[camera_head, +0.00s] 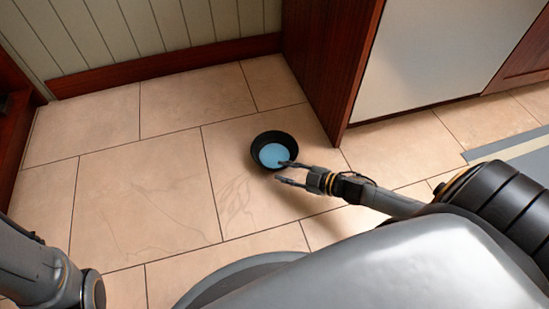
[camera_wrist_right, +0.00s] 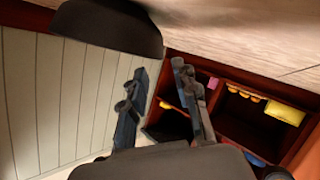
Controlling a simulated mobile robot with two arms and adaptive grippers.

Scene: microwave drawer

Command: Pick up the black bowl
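The black bowl (camera_head: 259,150), light blue inside, stands upright on the tiled floor near the end of a dark red wood panel. It also shows as a large dark shape at the top left of the right wrist view (camera_wrist_right: 108,25). My right gripper (camera_head: 284,172) is at the bowl's near right side. One finger overlaps the bowl's rim in the picture, and the other is outside it. In the right wrist view its two fingers (camera_wrist_right: 160,88) are apart with nothing gripped between them. I cannot tell if a finger touches the bowl. My left gripper is out of view.
The dark red wood panel (camera_head: 325,60) stands just behind and right of the bowl. A green-grey panelled wall (camera_head: 150,25) with a red baseboard closes the back. Floor left of the bowl (camera_head: 140,195) is clear. A red shelf unit (camera_wrist_right: 235,115) holds several colourful items.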

